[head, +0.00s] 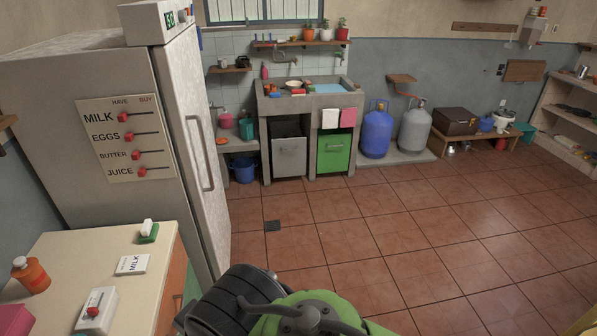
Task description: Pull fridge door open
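The tall pale grey fridge (75,75) stands at the left in the head view. Its door (185,85) faces right and looks shut against the body. A long vertical bar handle (201,153) runs down the door's front. The lower part of the door is partly hidden by the counter. Parts of my arm, green and black, show at the bottom centre, apart from the handle in the picture. The fingers of my gripper are not in view.
A counter (95,240) at the lower left, in front of the fridge, holds an orange bottle (30,274) and small items. A white box (150,24) sits on the fridge. The tiled floor (400,220) right of the door is mostly clear. A blue bucket (243,170) stands beyond.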

